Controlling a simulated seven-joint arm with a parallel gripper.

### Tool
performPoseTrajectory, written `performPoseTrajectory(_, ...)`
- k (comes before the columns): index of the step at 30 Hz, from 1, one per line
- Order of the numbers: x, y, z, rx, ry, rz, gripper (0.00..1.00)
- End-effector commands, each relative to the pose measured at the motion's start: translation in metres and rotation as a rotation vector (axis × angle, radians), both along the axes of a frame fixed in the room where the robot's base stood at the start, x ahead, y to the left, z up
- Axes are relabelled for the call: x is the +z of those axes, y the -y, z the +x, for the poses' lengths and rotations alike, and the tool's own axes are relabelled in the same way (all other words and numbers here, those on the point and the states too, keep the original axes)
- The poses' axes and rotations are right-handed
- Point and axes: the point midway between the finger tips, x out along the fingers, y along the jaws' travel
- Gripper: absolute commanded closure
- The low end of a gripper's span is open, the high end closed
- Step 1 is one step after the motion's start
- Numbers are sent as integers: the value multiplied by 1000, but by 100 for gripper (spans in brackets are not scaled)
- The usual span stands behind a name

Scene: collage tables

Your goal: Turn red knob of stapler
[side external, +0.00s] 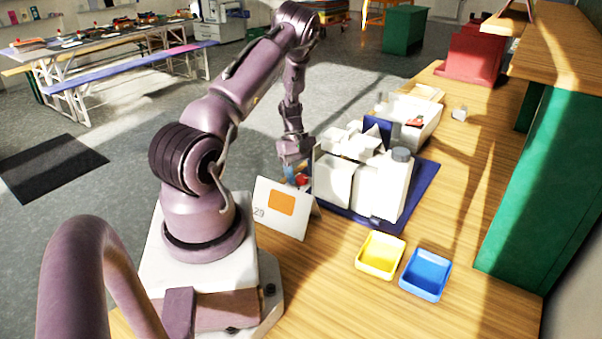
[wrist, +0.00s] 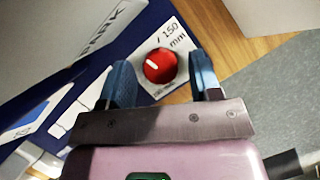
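The red knob (wrist: 158,66) shows in the wrist view on a white panel (wrist: 172,38) printed "150 mm". A short white mark on the knob lies on its left half. My gripper (wrist: 161,72) is open, with one blue finger to the left of the knob and one to its right. Gaps show between the fingers and the knob; the depth between them is hard to tell. In the side external view my gripper (side external: 291,172) is low at the left side of the white stapler machine (side external: 380,192), with a bit of the red knob (side external: 303,179) beside it.
A standing card with an orange square (side external: 282,203) is close in front of my gripper. A yellow tray (side external: 380,273) and a blue tray (side external: 425,290) sit on the wooden table. The stapler stands on a dark blue mat (side external: 425,185).

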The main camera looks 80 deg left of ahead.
Motion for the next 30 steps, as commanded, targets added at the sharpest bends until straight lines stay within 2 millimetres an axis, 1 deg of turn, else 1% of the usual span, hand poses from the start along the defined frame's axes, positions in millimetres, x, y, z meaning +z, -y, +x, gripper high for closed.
performPoseTrajectory(8, 0, 0, 0, -1, -1, 0, 40)
performPoseTrajectory(11, 6, -2, 0, -1, 1, 0, 40)
performPoseTrajectory(14, 18, -8, -2, 0, 1, 3, 40)
performPoseTrajectory(24, 86, -35, -9, 0, 2, 4, 40)
performPoseTrajectory(27, 102, -41, -11, 0, 2, 2, 40)
performPoseTrajectory(30, 112, -45, -11, -1, 1, 1, 40)
